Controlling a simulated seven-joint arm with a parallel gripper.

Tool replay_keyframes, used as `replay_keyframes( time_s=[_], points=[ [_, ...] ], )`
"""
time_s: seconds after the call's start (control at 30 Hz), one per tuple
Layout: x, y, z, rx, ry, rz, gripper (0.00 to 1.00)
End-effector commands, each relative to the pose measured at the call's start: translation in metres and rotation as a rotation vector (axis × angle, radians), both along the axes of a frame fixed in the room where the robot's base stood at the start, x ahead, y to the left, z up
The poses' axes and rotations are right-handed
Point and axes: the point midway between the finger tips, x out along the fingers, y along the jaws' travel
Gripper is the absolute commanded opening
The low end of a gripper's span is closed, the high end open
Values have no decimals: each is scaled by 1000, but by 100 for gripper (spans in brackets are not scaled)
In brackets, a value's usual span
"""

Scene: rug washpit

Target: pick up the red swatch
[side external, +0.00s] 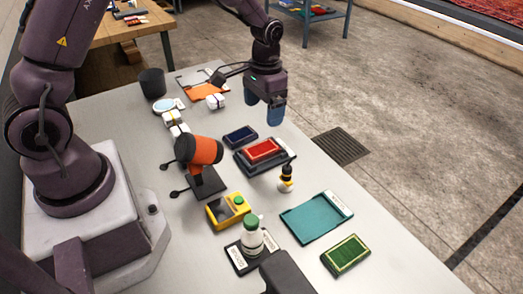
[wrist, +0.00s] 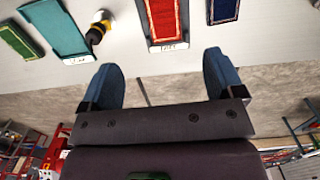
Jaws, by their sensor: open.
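The red swatch (side external: 263,149) lies flat on a dark tray (side external: 282,163) near the middle of the table. In the wrist view the red swatch (wrist: 165,18) is at the top, with a pale border, and the tray (wrist: 148,38) shows a white label on its edge. The upper part of both is cut off there. My gripper (side external: 264,110) is open and empty, its blue fingers pointing down, above the table beyond the swatch in the side view. In the wrist view my gripper (wrist: 161,62) has its fingers wide apart, and the swatch lies beyond their tips.
A blue swatch (side external: 240,135) lies beside the tray. A small black-and-yellow bottle (side external: 286,180) stands close to it. A teal tray (side external: 315,216), a green swatch (side external: 346,255) and an orange scanner-like device (side external: 204,152) are also on the table. The table's right edge is close.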

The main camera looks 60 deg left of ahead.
Motion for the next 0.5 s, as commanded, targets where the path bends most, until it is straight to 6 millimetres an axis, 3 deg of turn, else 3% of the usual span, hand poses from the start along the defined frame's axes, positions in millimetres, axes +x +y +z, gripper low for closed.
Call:
replay_keyframes(
  time_s=[0.1,0.5],
  points=[
    [13,1,-1,5,-46,-17,87],
    [12,1,-66,5,-45,-20,87]
  ],
)
